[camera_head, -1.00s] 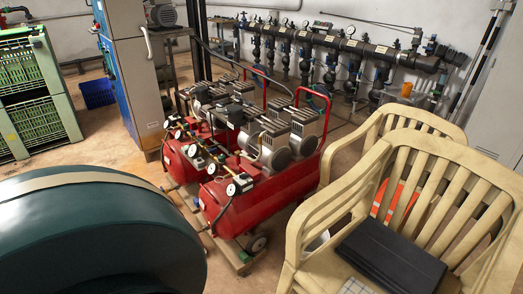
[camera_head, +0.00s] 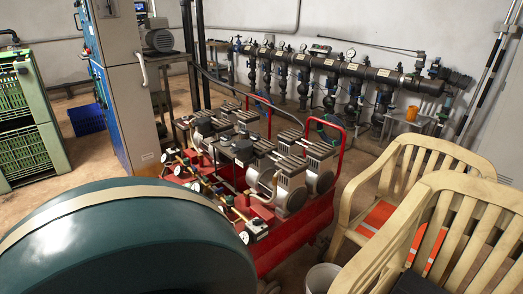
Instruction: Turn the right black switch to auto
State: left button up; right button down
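I cannot make out the right black switch. A grey cabinet (camera_head: 127,78) with a blue front (camera_head: 101,98) stands at the back left. Its blue front is seen at a steep angle, with small dark parts at its edge too small to identify. No lettering such as "auto" can be read. Neither my left nor my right gripper is in the head view.
A large dark green rounded body (camera_head: 130,250) fills the lower left. Red compressors (camera_head: 290,235) occupy the middle. Beige chairs (camera_head: 455,225) stand at the right, a pipe manifold (camera_head: 345,68) along the back wall. Green crates (camera_head: 25,150) are far left, with bare floor (camera_head: 88,160) before the cabinet.

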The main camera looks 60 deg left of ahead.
aim_at(256, 222)
jog(key=j, duration=0.85)
jog(key=k+j+z, duration=0.1)
jog(key=j, duration=1.65)
jog(key=k+z, duration=0.05)
